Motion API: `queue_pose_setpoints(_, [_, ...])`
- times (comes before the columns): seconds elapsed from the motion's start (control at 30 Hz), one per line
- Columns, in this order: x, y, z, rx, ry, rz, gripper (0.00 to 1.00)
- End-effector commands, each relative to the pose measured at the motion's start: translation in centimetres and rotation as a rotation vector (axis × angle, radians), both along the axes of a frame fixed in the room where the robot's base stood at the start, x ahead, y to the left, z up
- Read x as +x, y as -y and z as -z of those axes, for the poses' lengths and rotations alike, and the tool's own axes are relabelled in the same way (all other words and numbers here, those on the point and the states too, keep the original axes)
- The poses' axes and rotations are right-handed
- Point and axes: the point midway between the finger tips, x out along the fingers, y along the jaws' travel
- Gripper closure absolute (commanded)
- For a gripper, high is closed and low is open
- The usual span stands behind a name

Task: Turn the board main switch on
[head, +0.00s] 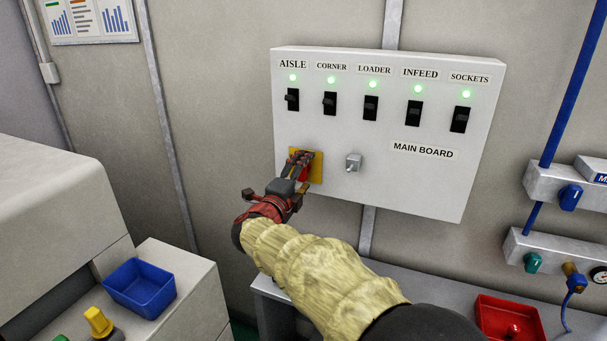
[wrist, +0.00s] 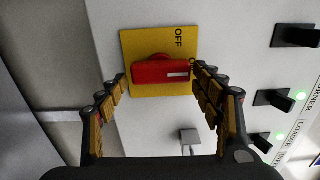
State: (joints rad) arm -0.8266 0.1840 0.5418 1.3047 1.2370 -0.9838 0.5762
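The main switch is a red handle (wrist: 160,72) on a yellow plate (wrist: 143,42), low on the left of the white main board (head: 400,190). In the wrist view the handle lies across the picture, with a white mark at its right end below the OFF label (wrist: 180,38). My gripper (wrist: 161,75) is open, its fingers on either side of the handle. The right fingertips are very close to its marked end; I cannot tell if they touch. In the head view my gripper (head: 298,162) hides much of the handle and plate (head: 317,167).
A row of black toggle switches (head: 371,107) with lit green lamps runs along the board top. A small grey knob (head: 353,162) juts out right of the plate. A blue bin (head: 140,285) and red bin (head: 508,320) stand lower, with valves (head: 570,197) at right.

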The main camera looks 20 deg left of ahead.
Motion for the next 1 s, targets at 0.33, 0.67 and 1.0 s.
queue_pose_setpoints(0.33, [0.0,0.0,-0.1,0.0,0.001,0.0,0.27])
queue_pose_setpoints(0.67, [-3.8,-0.5,-0.1,-0.001,0.001,-0.004,0.27])
queue_pose_setpoints(1.0, [-10.2,-0.9,-0.1,0.0,0.001,-0.003,0.27])
